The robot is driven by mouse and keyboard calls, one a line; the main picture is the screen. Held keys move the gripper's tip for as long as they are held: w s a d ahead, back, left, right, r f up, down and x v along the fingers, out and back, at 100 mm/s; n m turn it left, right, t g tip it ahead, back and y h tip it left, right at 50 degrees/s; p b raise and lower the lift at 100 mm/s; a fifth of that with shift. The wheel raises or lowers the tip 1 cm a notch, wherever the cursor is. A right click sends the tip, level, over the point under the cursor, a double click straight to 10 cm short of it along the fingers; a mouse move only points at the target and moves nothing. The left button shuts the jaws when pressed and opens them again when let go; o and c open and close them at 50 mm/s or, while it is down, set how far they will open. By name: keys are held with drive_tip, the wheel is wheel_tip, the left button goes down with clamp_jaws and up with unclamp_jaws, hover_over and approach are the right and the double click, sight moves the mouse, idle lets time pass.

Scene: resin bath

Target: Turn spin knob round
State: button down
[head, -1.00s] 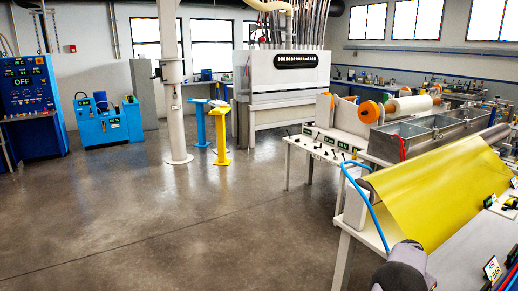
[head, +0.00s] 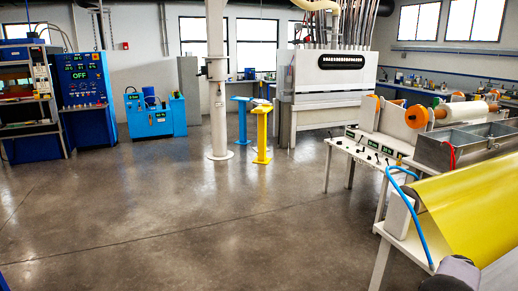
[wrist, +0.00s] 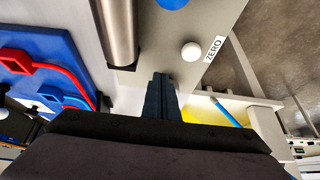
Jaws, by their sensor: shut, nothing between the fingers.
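My gripper (wrist: 161,88) shows in the wrist view with its dark fingers together and nothing between them. A white round knob (wrist: 192,51) on a grey panel (wrist: 225,12) lies just beyond the fingertips, up and to the right, and looks apart from them. A label reading ZERO (wrist: 214,49) is beside this knob. A blue round part (wrist: 173,3) is cut off by the top edge. No label reading spin can be read, so I cannot tell which knob is the spin knob.
A metal cylinder (wrist: 117,30) and a blue board with red tubing (wrist: 40,45) are left of the fingers. In the head view, a yellow sheet (head: 470,212) and blue hose (head: 412,215) are at right. A blue cabinet reading OFF (head: 85,98) stands far left. The middle floor is open.

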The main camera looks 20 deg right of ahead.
wheel_tip(320, 180, up, 6)
drive_tip(key=p, duration=0.3)
drive_tip(key=shift+a+p, duration=0.1)
drive_tip(key=shift+p, duration=0.2)
idle(0.4)
drive_tip(key=w+p, duration=0.1)
drive_tip(key=p, duration=0.1)
drive_tip(key=w+p, duration=0.1)
drive_tip(key=p, duration=0.1)
drive_tip(key=shift+w+r, duration=0.25)
drive_tip(key=shift+r, duration=0.15)
drive_tip(key=shift+f, duration=0.15)
drive_tip(key=shift+f+b, duration=1.95)
drive_tip(key=shift+f, duration=1.4)
